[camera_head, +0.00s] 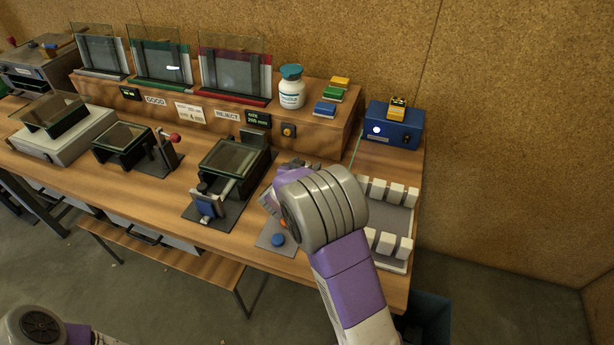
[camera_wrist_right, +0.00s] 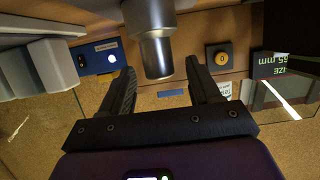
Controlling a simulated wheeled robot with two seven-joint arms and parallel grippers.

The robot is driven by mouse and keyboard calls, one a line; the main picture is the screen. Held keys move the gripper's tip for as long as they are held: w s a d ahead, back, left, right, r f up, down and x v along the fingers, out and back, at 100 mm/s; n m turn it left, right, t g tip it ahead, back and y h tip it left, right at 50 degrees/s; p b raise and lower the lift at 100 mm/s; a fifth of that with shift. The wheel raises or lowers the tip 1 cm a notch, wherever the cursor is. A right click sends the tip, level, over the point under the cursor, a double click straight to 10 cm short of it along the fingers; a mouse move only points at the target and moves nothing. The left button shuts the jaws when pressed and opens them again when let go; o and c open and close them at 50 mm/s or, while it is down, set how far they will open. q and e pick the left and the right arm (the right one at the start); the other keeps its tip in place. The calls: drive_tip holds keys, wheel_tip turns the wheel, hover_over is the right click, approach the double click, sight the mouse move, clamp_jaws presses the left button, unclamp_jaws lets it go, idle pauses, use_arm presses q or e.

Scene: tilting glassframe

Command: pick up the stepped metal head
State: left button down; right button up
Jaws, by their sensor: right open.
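The stepped metal head (camera_wrist_right: 154,38) shows in the right wrist view as a grey cylinder that narrows to a shinier, smaller end. It comes in from the top edge, and its upper part is cut off. My right gripper (camera_wrist_right: 160,68) is open, with one black finger on each side of the head's narrow end. Gaps show between the head and both fingers, so it is not gripped. In the head view my right arm and wrist cover this spot, and I cannot make out the head there. My left gripper is not in view; only part of my left arm shows at the lower left.
A white tray with pale blocks (camera_head: 388,243) lies right of my right arm. A clamp fixture with a dark glass frame (camera_head: 229,158) stands to its left. Behind are a blue box (camera_head: 393,127), a white bottle (camera_head: 291,90) and a wooden shelf with glass panels (camera_head: 235,72).

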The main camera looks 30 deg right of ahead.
clamp_jaws()
drive_tip(key=shift+r, duration=0.15)
